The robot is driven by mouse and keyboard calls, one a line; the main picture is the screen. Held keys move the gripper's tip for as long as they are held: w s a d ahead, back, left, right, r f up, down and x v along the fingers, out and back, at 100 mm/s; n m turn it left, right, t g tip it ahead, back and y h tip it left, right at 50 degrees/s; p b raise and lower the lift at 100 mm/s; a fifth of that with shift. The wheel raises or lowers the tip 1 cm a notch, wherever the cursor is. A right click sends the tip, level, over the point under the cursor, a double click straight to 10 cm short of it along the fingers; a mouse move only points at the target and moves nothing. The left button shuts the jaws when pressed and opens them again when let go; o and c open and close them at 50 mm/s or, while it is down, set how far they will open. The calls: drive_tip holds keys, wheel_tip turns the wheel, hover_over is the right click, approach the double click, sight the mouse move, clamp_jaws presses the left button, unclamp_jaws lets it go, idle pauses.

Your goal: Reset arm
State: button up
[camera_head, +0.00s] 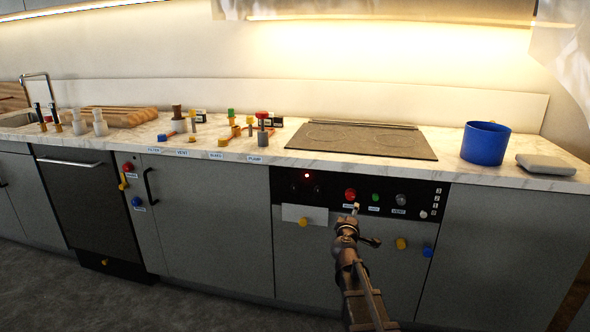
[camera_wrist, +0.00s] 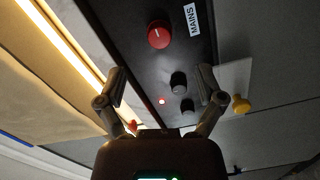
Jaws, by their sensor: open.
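My arm reaches up from the bottom of the head view, and my gripper (camera_head: 350,215) is in front of the dark control panel (camera_head: 327,188) under the cooktop. In the wrist view my gripper (camera_wrist: 160,82) is open, its two fingers spread with nothing between them. A red knob (camera_wrist: 158,34) beside a label reading MAINS (camera_wrist: 194,18) is ahead of the fingers and apart from them. The same red knob (camera_head: 350,194) is just above my gripper in the head view. A small red light (camera_head: 307,175) glows on the panel.
A green knob (camera_head: 375,198) and a grey knob (camera_head: 400,199) sit right of the red one. Yellow (camera_head: 401,244) and blue (camera_head: 428,251) knobs protrude below. The counter holds a cooktop (camera_head: 362,139), a blue pot (camera_head: 485,143) and several small fittings. Grey floor (camera_head: 130,310) is clear.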

drive_tip(key=s+d+f+m+g, duration=0.2)
drive_tip(key=s+f+m+g, duration=0.8)
drive_tip(key=s, duration=0.4)
drive_tip(key=s+a+f+g+y+p, duration=0.1)
drive_tip(key=s+a+f+g+y, duration=0.25)
drive_tip(key=s+a, duration=0.35)
drive_tip(key=s+a+f+g+y, duration=0.3)
drive_tip(key=s+a+f, duration=0.1)
drive_tip(key=s, duration=0.5)
wheel_tip(320, 180, up, 30)
drive_tip(key=p, duration=3)
drive_tip(key=shift+w+r, duration=0.2)
drive_tip(key=shift+w, duration=0.1)
